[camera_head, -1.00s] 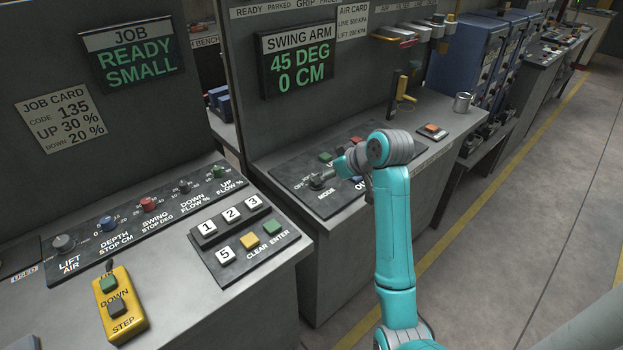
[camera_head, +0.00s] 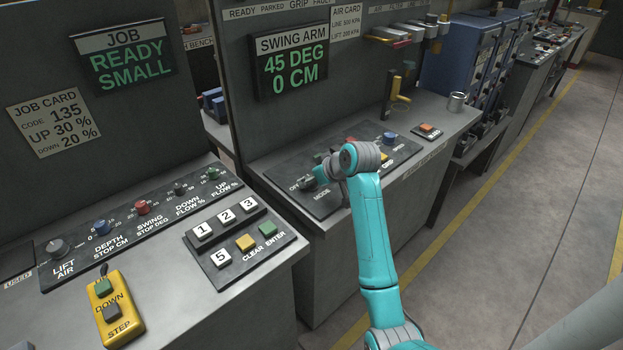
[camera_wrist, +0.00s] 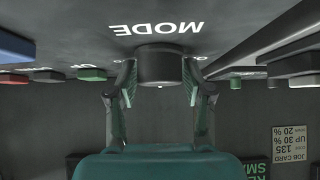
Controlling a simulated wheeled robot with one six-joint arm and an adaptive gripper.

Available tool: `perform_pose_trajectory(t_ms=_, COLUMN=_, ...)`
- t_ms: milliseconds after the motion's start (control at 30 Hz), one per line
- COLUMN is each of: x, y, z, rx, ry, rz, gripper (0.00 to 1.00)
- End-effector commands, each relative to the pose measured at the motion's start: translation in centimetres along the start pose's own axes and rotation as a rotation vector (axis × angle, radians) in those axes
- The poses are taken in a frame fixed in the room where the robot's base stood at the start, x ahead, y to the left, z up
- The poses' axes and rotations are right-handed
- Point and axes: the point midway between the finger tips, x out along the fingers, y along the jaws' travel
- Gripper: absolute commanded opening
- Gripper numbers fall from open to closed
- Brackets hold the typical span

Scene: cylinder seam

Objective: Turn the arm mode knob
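The arm mode knob is a dark round knob (camera_wrist: 160,65) above the white MODE lettering of its panel, which reads upside down in the wrist view. In the head view the knob (camera_head: 307,184) sits at the left end of the swing arm panel (camera_head: 322,208). My gripper (camera_wrist: 160,84) has one finger on each side of the knob, with a narrow gap visible on both sides. In the head view my gripper (camera_head: 327,172) is just right of the knob, partly hidden by my wrist. The knob's pointer direction cannot be made out.
The swing arm display (camera_head: 291,66) reads 45 DEG, 0 CM. A blue knob (camera_head: 389,138) and coloured buttons share the panel. A front console with a keypad (camera_head: 240,240) and a yellow pendant (camera_head: 115,308) stands at left. A metal cup (camera_head: 456,101) stands behind right.

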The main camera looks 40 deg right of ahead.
Motion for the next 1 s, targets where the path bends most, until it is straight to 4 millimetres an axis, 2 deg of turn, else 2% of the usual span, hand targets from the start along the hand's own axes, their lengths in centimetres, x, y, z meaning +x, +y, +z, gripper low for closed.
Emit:
perform_pose_trajectory(t_ms=33, x=-0.01, y=0.01, z=0.00, rx=0.000, ry=0.000, rz=0.000, gripper=0.30)
perform_pose_trajectory(t_ms=100, x=-0.01, y=0.00, z=0.00, rx=0.000, ry=0.000, rz=0.000, gripper=0.13)
perform_pose_trajectory(t_ms=133, x=-0.01, y=0.00, z=0.01, rx=0.000, ry=0.000, rz=0.000, gripper=0.10)
perform_pose_trajectory(t_ms=533, x=-0.01, y=0.14, z=0.08, rx=-0.048, ry=-0.002, rz=-0.051, gripper=0.10)
perform_pose_trajectory(t_ms=1000, x=-0.04, y=0.17, z=0.00, rx=-0.309, ry=-0.001, rz=-0.312, gripper=0.10)
